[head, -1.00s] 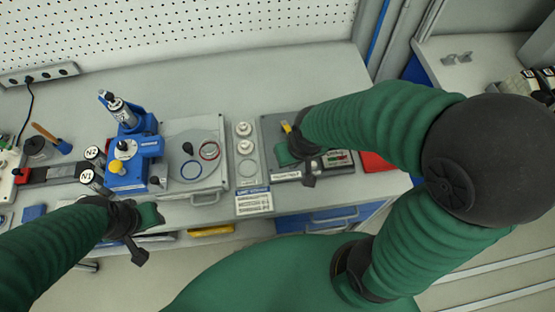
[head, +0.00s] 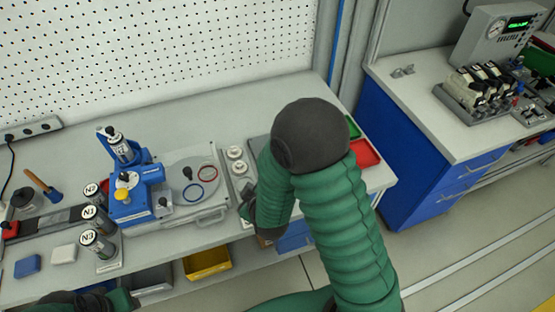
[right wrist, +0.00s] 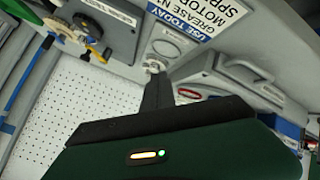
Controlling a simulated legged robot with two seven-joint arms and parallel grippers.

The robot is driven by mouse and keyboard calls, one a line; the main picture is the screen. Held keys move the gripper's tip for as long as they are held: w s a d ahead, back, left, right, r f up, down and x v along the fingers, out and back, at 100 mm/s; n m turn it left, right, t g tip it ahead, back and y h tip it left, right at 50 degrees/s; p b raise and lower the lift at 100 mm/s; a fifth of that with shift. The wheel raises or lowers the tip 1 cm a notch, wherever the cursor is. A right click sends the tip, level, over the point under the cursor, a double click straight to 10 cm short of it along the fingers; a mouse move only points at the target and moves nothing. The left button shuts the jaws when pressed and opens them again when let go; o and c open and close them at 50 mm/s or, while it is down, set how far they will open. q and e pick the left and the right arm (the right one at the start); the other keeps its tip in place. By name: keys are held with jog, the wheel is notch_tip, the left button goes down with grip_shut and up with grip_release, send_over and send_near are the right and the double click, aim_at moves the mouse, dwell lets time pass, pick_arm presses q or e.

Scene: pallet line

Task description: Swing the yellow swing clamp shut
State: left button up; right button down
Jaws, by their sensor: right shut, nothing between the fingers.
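A yellow bar, which looks like the swing clamp (right wrist: 93,43), shows at the upper left of the right wrist view, against a dark plate (right wrist: 108,22). Whether it is swung open or shut is not clear. In the head view my right arm hides it. My right gripper (right wrist: 156,92) is shut and empty, apart from the clamp and pointing towards the labelled strip. In the head view the right gripper (head: 246,208) shows partly, beside the strip of white caps. My left gripper (head: 78,302) is at the bottom left edge, mostly cut off, its fingers unclear.
The blue press (head: 135,185) and a grey plate with rings (head: 190,160) stand left of my right arm. Labelled canisters (head: 97,243) are at the bench's left front. A red bin (head: 365,153) is at the right end. A yellow bin (head: 207,262) sits below.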

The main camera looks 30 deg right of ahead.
jog(key=d+n+t+h, duration=0.1)
jog(key=d+f+n+t+h+b, duration=0.1)
jog(key=d+h, duration=0.1)
jog(key=shift+f, duration=0.15)
jog(key=d+n+h, duration=0.1)
jog(key=s+d+r+n+t+h, duration=0.1)
jog(key=shift+s+d+h, duration=0.15)
jog(key=shift+s+h, duration=0.15)
jog(key=shift+h, duration=0.1)
jog(key=shift+n+t+h, duration=0.3)
jog(key=shift+n+t, duration=0.1)
jog(key=shift+n, duration=0.1)
jog(key=x, duration=0.3)
jog(key=p+x, duration=0.1)
jog(key=x, duration=0.6)
jog(key=shift+d+r, duration=0.35)
jog(key=shift+r, duration=0.05)
jog(key=d, duration=0.1)
jog(key=d+p, duration=0.1)
jog(key=d, duration=0.1)
jog(key=shift+w+d+f, duration=0.2)
jog(key=shift+f, duration=0.15)
jog(key=shift+d+f, duration=0.1)
jog(key=shift+d, duration=0.15)
jog(key=shift+a, duration=0.1)
